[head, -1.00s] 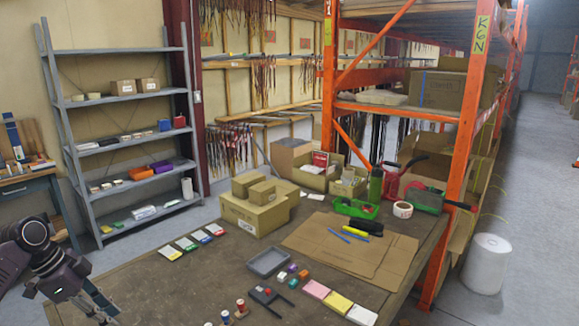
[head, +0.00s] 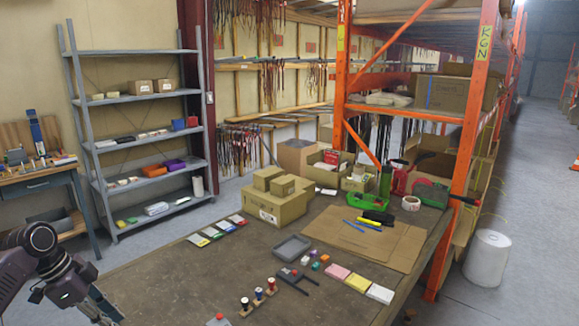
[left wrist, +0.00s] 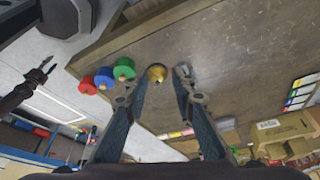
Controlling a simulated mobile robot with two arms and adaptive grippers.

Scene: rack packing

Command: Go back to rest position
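My left gripper (head: 97,314) is low at the left edge of the head view, over the near left side of the worktable (head: 165,285). In the left wrist view my left gripper (left wrist: 159,82) has its fingers spread with nothing held. A gold spool (left wrist: 157,73) appears between the fingertips, but beyond them on the table. Red (left wrist: 88,85), blue (left wrist: 104,77) and green (left wrist: 124,69) spools stand beside it. A dark arm with a small forked gripper (left wrist: 42,73), which looks like my right one, hangs over the floor at the left, prongs apart and empty. The head view does not show it.
Spools on a small stand (head: 258,297), a grey tray (head: 292,247), colour cards (head: 357,284), cardboard boxes (head: 275,208) and flat cardboard (head: 370,240) occupy the table. An orange rack (head: 466,150) stands at the right, a grey shelf (head: 140,96) at the back left.

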